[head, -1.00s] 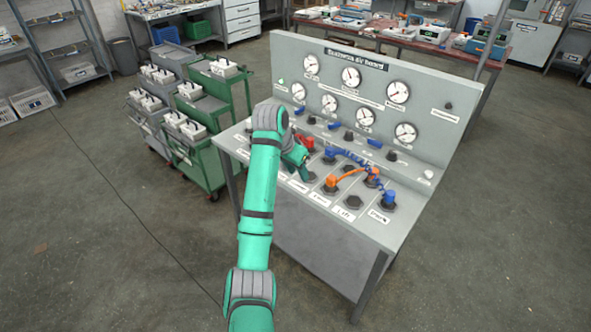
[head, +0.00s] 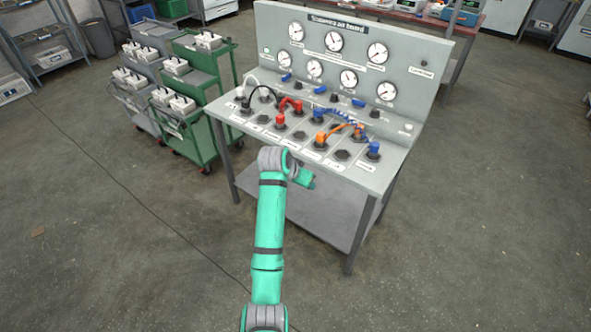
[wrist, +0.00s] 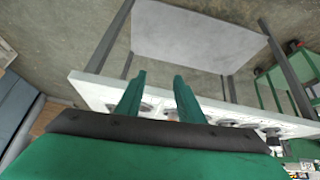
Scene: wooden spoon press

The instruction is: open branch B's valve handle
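The air board (head: 340,40) stands on a grey bench, with gauges on its upright panel. Several small blue handles, such as one (head: 287,77) at the left and one (head: 320,89) near the middle, sit in a row below the gauges. Their labels are too small to read, so I cannot tell which is branch B's. My gripper (head: 308,180) is in front of the bench's front edge, apart from the handles. In the wrist view its two fingers (wrist: 159,78) are spread with nothing gripped between them; the blue handles cannot be made out there.
Red plugs (head: 280,119), an orange hose (head: 335,131) and a blue coiled hose (head: 338,117) stand up from the bench top (head: 392,160). Black and pale hoses are at its left end. A green cart (head: 205,100) stands left of the bench. Floor in front is clear.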

